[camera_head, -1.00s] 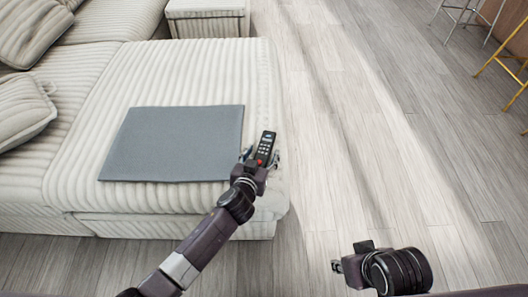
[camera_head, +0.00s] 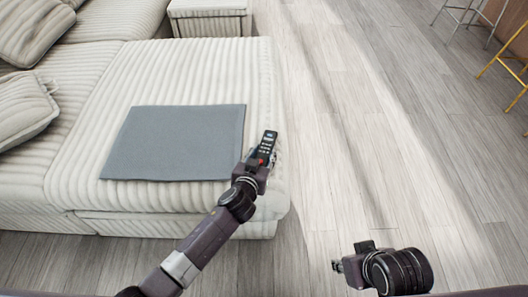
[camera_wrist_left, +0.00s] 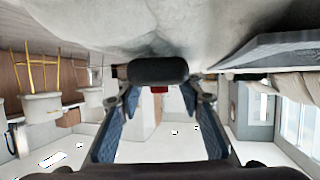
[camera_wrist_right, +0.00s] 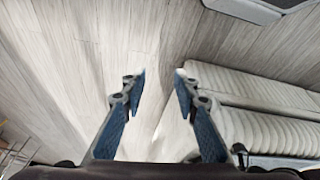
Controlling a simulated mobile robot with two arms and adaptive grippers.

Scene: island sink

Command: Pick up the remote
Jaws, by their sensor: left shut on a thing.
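The dark remote (camera_head: 268,142), with pale buttons and a red spot, is at the right edge of the striped sofa seat. My left gripper (camera_head: 262,158) is shut on its near part, and the far end sticks out beyond the fingers. In the left wrist view the dark end of the remote (camera_wrist_left: 158,70) sits between the two fingertips. I cannot tell whether the remote still touches the sofa. My right gripper (camera_wrist_right: 160,80) is open and empty over the floor. It also shows small at the lower right of the head view (camera_head: 338,266).
A grey flat mat (camera_head: 175,143) lies on the sofa seat (camera_head: 200,85), left of the remote. Cushions (camera_head: 22,110) are at the far left, and an ottoman (camera_head: 208,17) stands behind. The wood floor (camera_head: 360,130) to the right is clear up to the stools (camera_head: 505,65).

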